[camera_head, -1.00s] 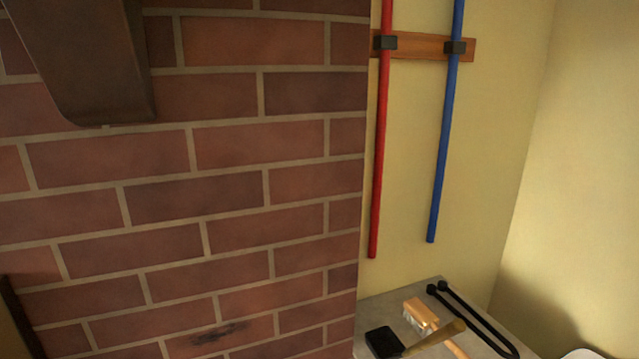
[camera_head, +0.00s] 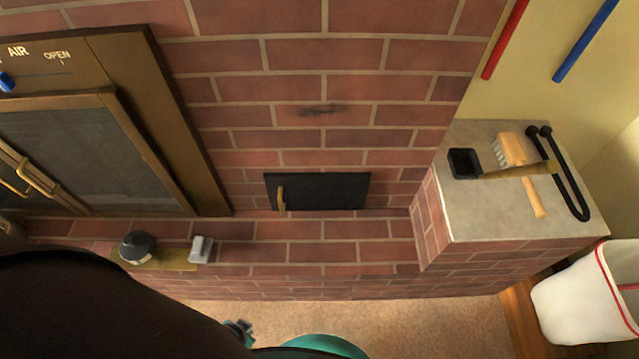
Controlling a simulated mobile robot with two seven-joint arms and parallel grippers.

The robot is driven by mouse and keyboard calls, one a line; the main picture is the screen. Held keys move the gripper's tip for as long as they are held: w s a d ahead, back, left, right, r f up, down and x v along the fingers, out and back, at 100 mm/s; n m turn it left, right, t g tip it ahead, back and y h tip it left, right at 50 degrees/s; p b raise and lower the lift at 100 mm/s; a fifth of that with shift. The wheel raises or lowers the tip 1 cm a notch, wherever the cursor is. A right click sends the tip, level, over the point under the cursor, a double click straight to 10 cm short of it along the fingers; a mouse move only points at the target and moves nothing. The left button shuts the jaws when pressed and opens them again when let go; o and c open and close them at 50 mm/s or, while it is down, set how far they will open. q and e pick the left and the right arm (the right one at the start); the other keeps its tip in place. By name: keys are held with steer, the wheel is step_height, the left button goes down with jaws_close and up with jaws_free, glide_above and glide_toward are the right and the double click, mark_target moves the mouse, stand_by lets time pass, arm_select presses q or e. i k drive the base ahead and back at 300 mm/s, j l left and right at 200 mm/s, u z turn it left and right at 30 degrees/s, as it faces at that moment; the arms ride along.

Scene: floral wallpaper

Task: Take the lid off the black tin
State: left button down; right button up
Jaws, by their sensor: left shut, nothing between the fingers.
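A dark round container (camera_head: 137,248), which looks like the black tin, stands on a brass-coloured plate (camera_head: 178,260) on the brick ledge at left. Its top looks closed, but it is too small to make out the lid. My left arm is a large dark shape across the lower left. What looks like my left gripper (camera_head: 240,330) shows small and partly hidden at the arm's end. It is shut and empty, below and right of the tin and apart from it. My right gripper is not in view.
A small grey cylinder (camera_head: 201,249) stands right of the tin. A glass-doored stove (camera_head: 85,140) and a small black door (camera_head: 335,192) are in the brick wall. A brush (camera_head: 510,150), small shovel (camera_head: 465,163) and tongs (camera_head: 570,180) lie on the right slab. A white bin (camera_head: 575,305) stands below.

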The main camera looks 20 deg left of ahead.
mark_target(137, 245)
steer(key=u, duration=2.45)
